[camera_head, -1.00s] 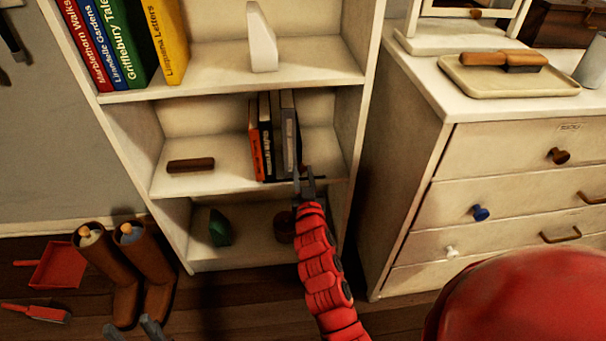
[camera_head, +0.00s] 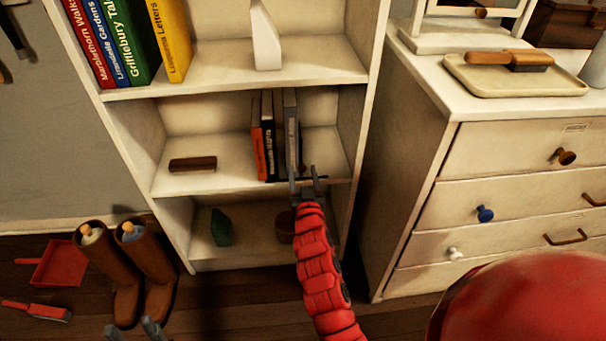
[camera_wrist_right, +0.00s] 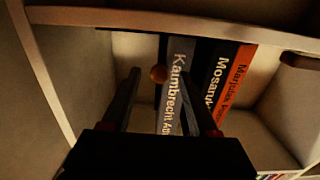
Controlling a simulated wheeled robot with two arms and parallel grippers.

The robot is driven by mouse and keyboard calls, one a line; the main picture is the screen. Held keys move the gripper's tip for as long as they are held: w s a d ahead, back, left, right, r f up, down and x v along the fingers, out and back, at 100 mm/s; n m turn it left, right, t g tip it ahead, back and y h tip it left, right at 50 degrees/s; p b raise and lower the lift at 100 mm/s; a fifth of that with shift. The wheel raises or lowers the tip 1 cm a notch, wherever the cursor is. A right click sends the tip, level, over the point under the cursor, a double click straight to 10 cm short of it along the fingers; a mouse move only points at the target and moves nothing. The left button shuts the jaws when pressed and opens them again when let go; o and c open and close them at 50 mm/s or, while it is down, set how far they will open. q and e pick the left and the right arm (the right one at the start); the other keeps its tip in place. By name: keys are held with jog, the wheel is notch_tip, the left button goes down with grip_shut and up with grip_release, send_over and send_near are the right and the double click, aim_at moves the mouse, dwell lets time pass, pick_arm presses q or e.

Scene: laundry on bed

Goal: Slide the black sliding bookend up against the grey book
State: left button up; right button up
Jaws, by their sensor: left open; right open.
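The grey book (camera_head: 291,125) stands upright at the right end of a short row on the middle shelf; it also shows in the right wrist view (camera_wrist_right: 178,85). The black sliding bookend (camera_wrist_right: 163,45) appears as a thin dark edge beside it, with a round brown knob (camera_wrist_right: 159,73). I cannot tell whether bookend and book touch. In the head view the bookend is mostly hidden behind my right gripper (camera_head: 304,180). That gripper is open at the shelf front, its fingers spread either side of the knob. My left gripper (camera_head: 132,331) is open, low at the left, away from the shelf.
Black (camera_head: 267,140) and orange (camera_head: 258,152) books stand left of the grey book. A brown block (camera_head: 192,164) lies on the same shelf at left. The bookcase's right side wall (camera_head: 362,110) is close to my right gripper. A dresser (camera_head: 450,160) stands to the right.

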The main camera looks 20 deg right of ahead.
jog(key=p+v, duration=0.3)
jog(key=v, duration=1.4)
jog(key=shift+s+p, duration=0.2)
jog(key=shift+p, duration=0.1)
jog(key=shift+a+r, duration=0.1)
jog(key=shift+r, duration=0.05)
